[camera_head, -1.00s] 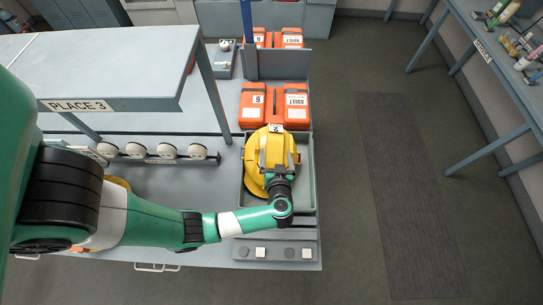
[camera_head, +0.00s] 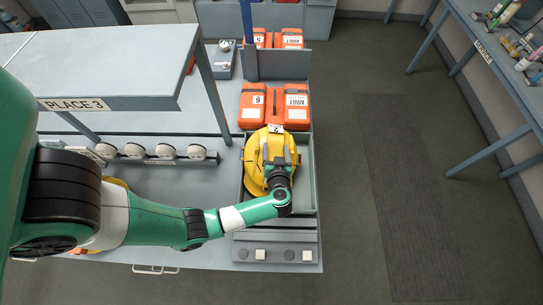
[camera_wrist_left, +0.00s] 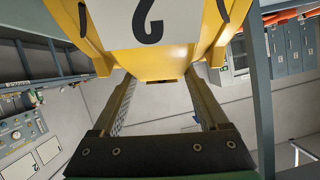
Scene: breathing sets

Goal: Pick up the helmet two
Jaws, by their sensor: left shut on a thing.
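The yellow helmet two (camera_head: 256,165) shows at the middle of the camera_head view, in or just above a grey tray (camera_head: 307,180); its height over the tray is hard to tell. A white label with a 2 is at its far edge. My left gripper (camera_head: 279,162) reaches it from the near side and is shut on it. In the left wrist view the helmet (camera_wrist_left: 155,65) sits between the fingertips, its 2 label upside down. Part of the helmet is hidden under the gripper. My right gripper is not in view.
Orange ADULT packs (camera_head: 296,105) stand just behind the tray. A grey rack with small knobs (camera_head: 275,254) lies in front. White round pieces (camera_head: 167,152) line a rail to the left, near the raised PLACE 3 shelf (camera_head: 110,70). The floor at right is clear.

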